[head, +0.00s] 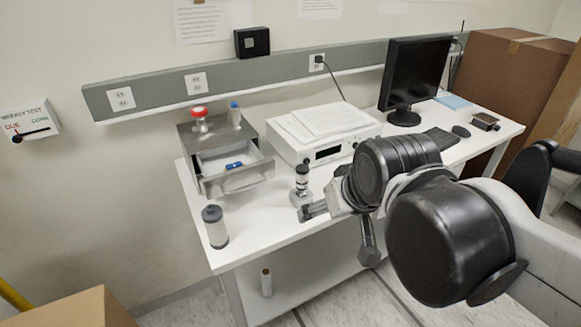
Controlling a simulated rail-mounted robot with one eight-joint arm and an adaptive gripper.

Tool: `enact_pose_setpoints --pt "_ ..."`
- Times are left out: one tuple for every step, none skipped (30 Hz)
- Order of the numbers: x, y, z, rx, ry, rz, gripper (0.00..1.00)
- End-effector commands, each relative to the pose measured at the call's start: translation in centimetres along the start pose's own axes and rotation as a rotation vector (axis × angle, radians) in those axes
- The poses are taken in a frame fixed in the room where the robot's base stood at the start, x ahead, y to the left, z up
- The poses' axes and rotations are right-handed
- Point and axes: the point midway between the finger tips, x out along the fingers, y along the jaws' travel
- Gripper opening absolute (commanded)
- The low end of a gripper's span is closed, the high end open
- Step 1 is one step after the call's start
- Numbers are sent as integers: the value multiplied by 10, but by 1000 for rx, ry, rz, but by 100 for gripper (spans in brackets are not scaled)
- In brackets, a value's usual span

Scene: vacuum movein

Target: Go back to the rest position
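My gripper (312,211) is at the end of my arm, which reaches in from the right over the white bench. Its fingers point left and sit just in front of a small black-and-white cylinder (302,175) on a pale base (301,199). I cannot tell whether the fingers touch the base. The fingers are small and seen from the side, so their opening is unclear. I see nothing clearly held.
The bench (262,225) carries a metal box with an open drawer (238,178), a grey cylinder (215,227), a white instrument (318,145) and a monitor (414,72). Cardboard boxes stand at right (510,85) and lower left (72,309). The bench's front-left is mostly clear.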

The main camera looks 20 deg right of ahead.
Motion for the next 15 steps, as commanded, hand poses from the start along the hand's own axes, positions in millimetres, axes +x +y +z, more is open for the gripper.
enact_pose_setpoints --pt "-3 -4 8 -1 6 -3 80" --pt "-4 -5 11 -1 9 -4 80" --pt "-5 -6 14 -1 12 -4 80" --pt "-6 -7 16 -1 14 -5 80" --pt "-7 -8 18 0 16 -5 80" --pt "-7 -8 20 1 18 -5 80" --pt "-7 -9 20 1 19 -6 80" --pt "-8 -9 21 1 20 -6 80" --pt "-8 -9 21 2 20 -6 80" --pt "-8 -9 21 2 20 -6 80" --pt "-8 -9 21 2 20 -6 80" --pt "-8 -9 21 2 20 -6 80" --pt "-8 -9 21 2 20 -6 80" --pt "-8 -9 21 2 20 -6 80" --pt "-8 -9 21 2 20 -6 80"
